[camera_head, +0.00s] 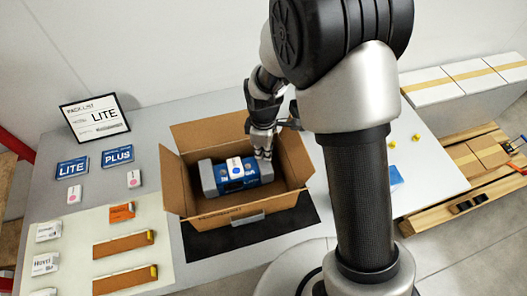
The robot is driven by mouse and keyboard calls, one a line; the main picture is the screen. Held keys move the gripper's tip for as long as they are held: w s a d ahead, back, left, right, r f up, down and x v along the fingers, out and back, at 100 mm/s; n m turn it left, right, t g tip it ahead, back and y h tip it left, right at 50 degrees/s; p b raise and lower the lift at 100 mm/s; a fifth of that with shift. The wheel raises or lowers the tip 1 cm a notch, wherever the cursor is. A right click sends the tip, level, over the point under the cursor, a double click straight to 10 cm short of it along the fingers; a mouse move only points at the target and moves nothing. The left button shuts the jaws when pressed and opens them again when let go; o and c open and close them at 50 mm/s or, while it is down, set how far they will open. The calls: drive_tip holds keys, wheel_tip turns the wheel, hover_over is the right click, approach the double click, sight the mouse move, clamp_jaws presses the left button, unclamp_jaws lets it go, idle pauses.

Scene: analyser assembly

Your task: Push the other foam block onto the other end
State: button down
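An open cardboard box (228,218) stands on the table with its flaps spread. A blue and white analyser (238,174) lies in it. A grey foam block (208,178) sits on the analyser's left end. A second grey foam block (265,170) shows at the right end, partly covered by my gripper. My gripper (264,153) points down at that right end, inside the box. Its fingers are small and overlap the block, so I cannot tell whether they hold it or only touch it.
A dark mat (294,222) lies under the box. To the left are a LITE pack list sign (95,117), blue LITE (72,168) and PLUS (117,156) cards, and a pale mat (75,240) with several small items. My arm hides part of the table's right side.

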drive_tip(key=shift+r+p, duration=1.5)
drive_tip(key=shift+r, duration=0.8)
